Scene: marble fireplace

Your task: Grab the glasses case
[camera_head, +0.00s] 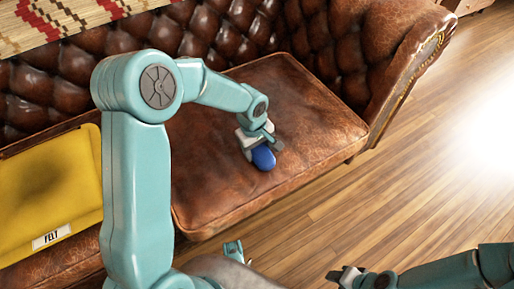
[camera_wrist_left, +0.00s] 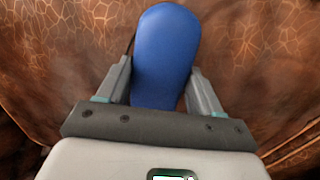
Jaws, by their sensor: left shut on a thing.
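The blue glasses case (camera_head: 263,159) is a smooth, rounded oblong on the brown leather sofa seat (camera_head: 290,100). My left gripper (camera_head: 260,143) reaches down over the seat and is shut on the case. In the left wrist view the case (camera_wrist_left: 166,40) sits between the two fingers of the left gripper (camera_wrist_left: 161,75), with its rounded end sticking out past the fingertips. Whether the case still touches the leather is hard to tell. My right gripper (camera_head: 346,277) is low at the bottom right, away from the sofa; its jaw gap is unclear.
A yellow felt folder (camera_head: 50,190) lies on the left part of the sofa. The tufted backrest (camera_head: 210,35) and rolled armrest (camera_head: 405,50) border the seat. A patterned throw (camera_head: 60,18) hangs over the back. Wooden floor (camera_head: 410,180) is open to the right.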

